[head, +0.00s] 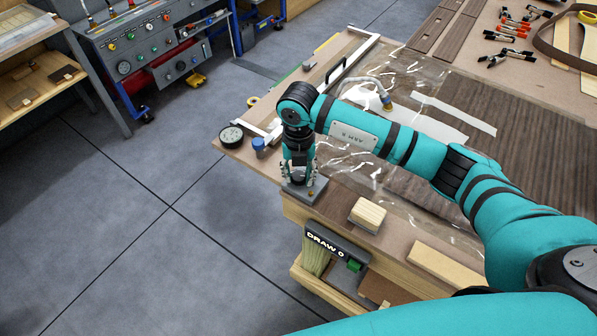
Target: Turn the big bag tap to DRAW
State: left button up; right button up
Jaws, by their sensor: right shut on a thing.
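The clear big bag (412,68) lies over dark veneer on the bench, with a hose fitting (386,103) on it. My right gripper (300,178) points down at the bench's near left corner, over a small grey base plate (304,190). It is shut on what appears to be the big bag tap on that plate. The fingers hide the tap's handle, so I cannot tell which way it is turned. My left gripper is not in view.
A round gauge (231,136) and a blue-capped item (259,146) sit left of my gripper. A wooden block (367,214) lies to its right. Several clamps (510,40) lie at the far right. A tool cart (150,50) stands behind; the floor at left is clear.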

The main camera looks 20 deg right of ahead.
aim_at(299, 175)
jog(key=o, duration=1.2)
jog(key=shift+c, duration=0.2)
notch_tip(299, 175, up, 12)
